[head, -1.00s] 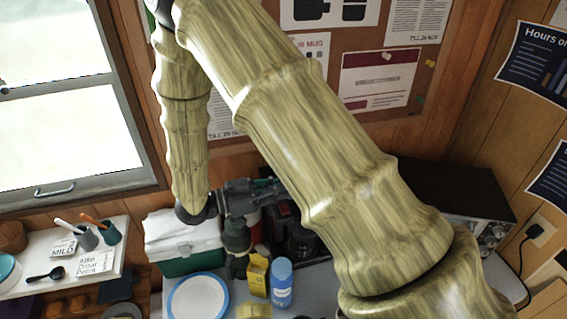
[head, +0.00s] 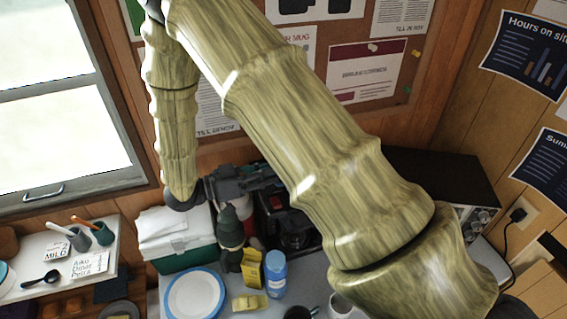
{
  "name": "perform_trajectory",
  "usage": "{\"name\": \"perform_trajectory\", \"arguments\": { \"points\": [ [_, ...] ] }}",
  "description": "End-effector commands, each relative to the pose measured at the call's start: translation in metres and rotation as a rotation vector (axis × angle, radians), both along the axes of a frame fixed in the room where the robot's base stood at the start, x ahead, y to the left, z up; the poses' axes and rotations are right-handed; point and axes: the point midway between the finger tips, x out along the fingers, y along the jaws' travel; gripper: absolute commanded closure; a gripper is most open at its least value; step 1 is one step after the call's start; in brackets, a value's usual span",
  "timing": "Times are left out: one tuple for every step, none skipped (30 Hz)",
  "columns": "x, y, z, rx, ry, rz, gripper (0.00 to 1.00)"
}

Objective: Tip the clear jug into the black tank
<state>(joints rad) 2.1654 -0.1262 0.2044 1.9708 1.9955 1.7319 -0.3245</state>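My gripper (head: 262,180) is at the back of the counter, in front of the back wall, with its fingers pointing right. My arm's thick link covers the space just right of it. The fingertips are partly hidden, so I cannot tell whether they are open or hold anything. A black machine (head: 289,228) with a red part stands below and right of the gripper, partly behind my arm; I cannot make out its tank. I cannot pick out the clear jug; it may be hidden behind my arm.
A dark green bottle-like thing (head: 230,238) stands below the gripper, near a green and white box (head: 175,240). A yellow box (head: 250,268), blue container (head: 275,274) and blue-rimmed plate (head: 194,294) are in front. A black oven-like box (head: 446,182) stands right.

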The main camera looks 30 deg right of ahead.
Motion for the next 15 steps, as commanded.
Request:
{"name": "perform_trajectory", "arguments": {
  "points": [
    [0.003, -0.001, -0.001, 0.007, 0.029, -0.001, 1.0],
    [0.005, -0.001, -0.003, 0.01, 0.049, -0.001, 1.0],
    [0.008, -0.001, -0.004, 0.016, 0.074, -0.001, 1.0],
    [0.009, -0.002, -0.004, 0.021, 0.093, -0.001, 1.0],
    [0.011, -0.002, -0.005, 0.024, 0.111, -0.001, 1.0],
    [0.013, -0.003, -0.006, 0.03, 0.138, -0.001, 1.0],
    [0.015, -0.003, -0.007, 0.035, 0.157, -0.001, 1.0],
    [0.017, -0.003, -0.005, 0.039, 0.175, -0.002, 1.0],
    [0.019, -0.004, -0.002, 0.045, 0.199, -0.002, 1.0],
    [0.021, -0.004, 0.0, 0.05, 0.218, -0.003, 1.0],
    [0.022, -0.005, 0.001, 0.054, 0.238, -0.002, 1.0],
    [0.025, -0.005, 0.002, 0.059, 0.263, -0.003, 1.0],
    [0.027, -0.006, 0.003, 0.064, 0.281, -0.003, 1.0],
    [0.028, -0.006, 0.003, 0.068, 0.301, -0.003, 1.0],
    [0.031, -0.007, -0.001, 0.073, 0.328, -0.003, 1.0]
  ]
}}
